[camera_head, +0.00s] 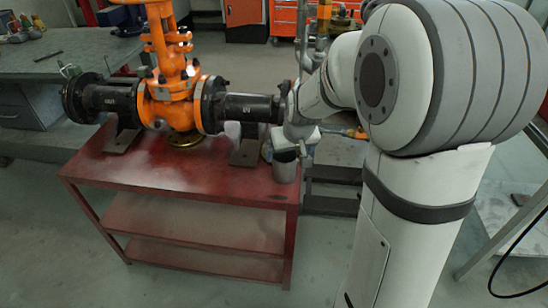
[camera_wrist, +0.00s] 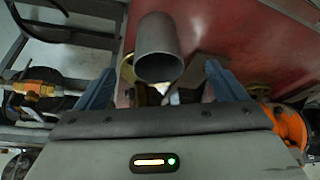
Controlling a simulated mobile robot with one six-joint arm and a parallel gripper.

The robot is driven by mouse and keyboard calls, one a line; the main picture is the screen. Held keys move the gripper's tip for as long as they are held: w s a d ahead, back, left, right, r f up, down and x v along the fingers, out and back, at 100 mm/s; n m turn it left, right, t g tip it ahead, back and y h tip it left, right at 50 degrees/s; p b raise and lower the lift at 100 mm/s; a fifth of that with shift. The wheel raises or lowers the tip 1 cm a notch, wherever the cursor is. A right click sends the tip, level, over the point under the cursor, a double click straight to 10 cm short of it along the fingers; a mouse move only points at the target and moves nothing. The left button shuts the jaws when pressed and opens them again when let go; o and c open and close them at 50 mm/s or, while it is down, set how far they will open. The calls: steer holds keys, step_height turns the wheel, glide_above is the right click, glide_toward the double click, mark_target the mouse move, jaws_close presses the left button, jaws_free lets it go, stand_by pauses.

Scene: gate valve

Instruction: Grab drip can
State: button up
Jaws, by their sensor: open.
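The drip can (camera_head: 285,168) is a plain grey cylinder standing on the right end of the red table (camera_head: 175,172), under the black pipe end. In the wrist view the can (camera_wrist: 159,33) is at upper centre, its round rim facing my camera. My gripper (camera_wrist: 160,70) is open, with one blue finger on each side of the can's rim in that view. I cannot tell whether the fingers reach past the rim or touch it. In the head view my gripper (camera_head: 298,142) is just above the can and partly hidden by my arm.
The orange gate valve (camera_head: 168,85) with black flanged pipes (camera_head: 250,107) stands on the table just left of the can. A brass dish (camera_head: 185,139) lies under the valve. A grey workbench (camera_head: 60,55) is at the back left. The table's front is bare.

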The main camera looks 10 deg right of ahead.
mark_target(285, 160)
steer(key=x, duration=0.3)
steer(key=w+b+x, duration=0.1)
steer(key=x, duration=0.2)
steer(key=b+x, duration=0.1)
steer(key=x, duration=0.2)
steer(key=shift+w+d, duration=0.15)
steer(key=shift+w, duration=0.35)
steer(key=c, duration=1.1)
steer(key=shift+r, duration=0.2)
